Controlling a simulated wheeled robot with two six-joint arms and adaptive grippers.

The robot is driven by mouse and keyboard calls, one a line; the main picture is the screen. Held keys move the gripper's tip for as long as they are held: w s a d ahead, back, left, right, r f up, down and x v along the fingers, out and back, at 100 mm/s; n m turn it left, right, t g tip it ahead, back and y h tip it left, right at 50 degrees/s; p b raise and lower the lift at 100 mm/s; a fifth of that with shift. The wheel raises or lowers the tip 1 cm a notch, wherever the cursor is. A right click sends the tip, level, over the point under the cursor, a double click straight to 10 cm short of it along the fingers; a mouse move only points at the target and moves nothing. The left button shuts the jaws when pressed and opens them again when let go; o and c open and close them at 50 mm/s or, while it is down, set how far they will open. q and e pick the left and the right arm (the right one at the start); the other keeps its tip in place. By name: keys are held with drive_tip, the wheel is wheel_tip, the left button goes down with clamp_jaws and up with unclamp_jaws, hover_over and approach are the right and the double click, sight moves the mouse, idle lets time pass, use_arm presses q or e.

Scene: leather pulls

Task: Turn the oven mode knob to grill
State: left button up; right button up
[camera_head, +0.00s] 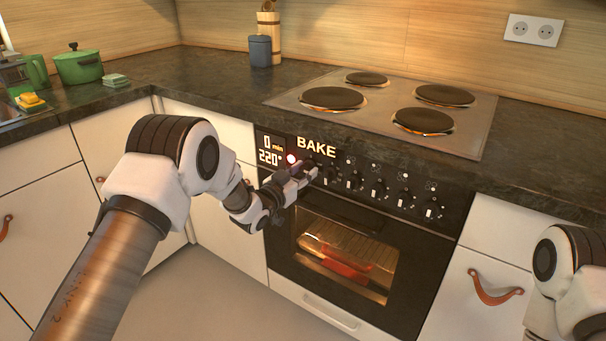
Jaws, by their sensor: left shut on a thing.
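The oven (275,240) has a black front panel with a row of dark knobs with white marks. Its display (316,148) reads BAKE, with 0 min and 220° to the left and a lit red dot beside them. My left gripper (308,174) is at the left end of the knob row, shut on a knob that it mostly hides. I take this to be the mode knob; its pointer cannot be seen. Part of my right arm shows at the right edge, but its gripper is out of view.
Other knobs (377,190) stand close to the right of my left gripper. The oven window (345,250) shows a red dish inside. Above is a hob (385,105) with dark plates. A green pot (79,66) stands on the far left counter.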

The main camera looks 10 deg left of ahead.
use_arm(q)
drive_tip(key=m+b, duration=0.1)
drive_tip(key=m, duration=0.3)
drive_tip(key=shift+r, duration=0.15)
drive_tip(key=m+b, duration=0.1)
drive_tip(key=m, duration=0.3)
drive_tip(key=m+b, duration=0.2)
drive_tip(key=m, duration=0.3)
drive_tip(key=shift+m+b, duration=0.3)
drive_tip(key=shift+b, duration=0.1)
drive_tip(key=shift+m+b, duration=0.7)
drive_tip(key=shift+m, duration=0.9)
drive_tip(key=shift+r, duration=0.1)
drive_tip(key=o, duration=0.9)
drive_tip(key=shift+o, duration=1.3)
drive_tip(key=shift+w+f, duration=0.1)
drive_tip(key=shift+f, duration=0.1)
